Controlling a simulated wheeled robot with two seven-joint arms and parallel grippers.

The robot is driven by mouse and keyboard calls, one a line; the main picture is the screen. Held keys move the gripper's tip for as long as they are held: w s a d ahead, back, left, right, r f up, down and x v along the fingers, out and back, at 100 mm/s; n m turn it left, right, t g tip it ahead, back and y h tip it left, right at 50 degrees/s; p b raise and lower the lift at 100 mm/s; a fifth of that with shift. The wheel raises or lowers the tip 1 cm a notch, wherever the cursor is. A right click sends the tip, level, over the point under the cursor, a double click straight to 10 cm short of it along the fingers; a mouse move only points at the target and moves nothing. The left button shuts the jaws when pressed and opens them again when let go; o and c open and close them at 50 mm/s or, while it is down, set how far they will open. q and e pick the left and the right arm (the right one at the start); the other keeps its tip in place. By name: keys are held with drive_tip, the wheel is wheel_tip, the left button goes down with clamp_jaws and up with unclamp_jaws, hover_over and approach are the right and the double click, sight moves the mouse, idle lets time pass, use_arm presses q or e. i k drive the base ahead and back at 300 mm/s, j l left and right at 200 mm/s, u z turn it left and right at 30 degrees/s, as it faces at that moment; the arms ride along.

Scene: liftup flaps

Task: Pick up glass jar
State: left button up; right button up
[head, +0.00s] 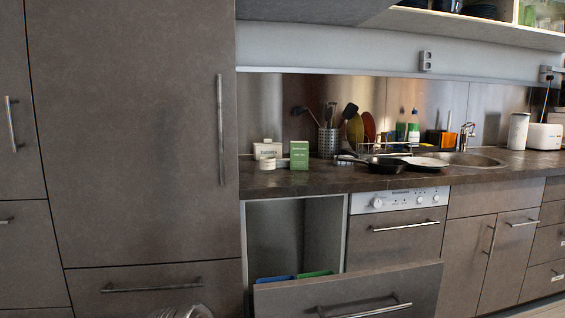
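I cannot tell for certain which object is the glass jar. A small pale jar (267,163) stands on the left end of the counter, in front of a cream box and beside a green box (299,155). Greenish glass-like items (543,14) sit on the upper shelf at the top right, partly cut off by the frame. A white canister (518,131) stands upright on the counter at the right. Neither of my grippers shows in the head view.
A dark pan (384,165) lies on the counter (300,183) left of the sink (462,158). A utensil holder (328,142) stands behind it. The lower drawer (350,292) is pulled out below an open cabinet bay. A rounded greyish shape at the bottom edge is unclear.

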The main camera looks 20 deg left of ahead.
sight(267, 159)
drive_tip(key=i+j+z, duration=0.1)
drive_tip(key=j+z, duration=0.3)
drive_tip(key=j, duration=0.35)
drive_tip(key=j+z, duration=0.45)
drive_tip(key=j, duration=0.3)
drive_tip(key=k+j+z, duration=0.1)
drive_tip(key=j+z, duration=0.3)
drive_tip(key=j, duration=0.3)
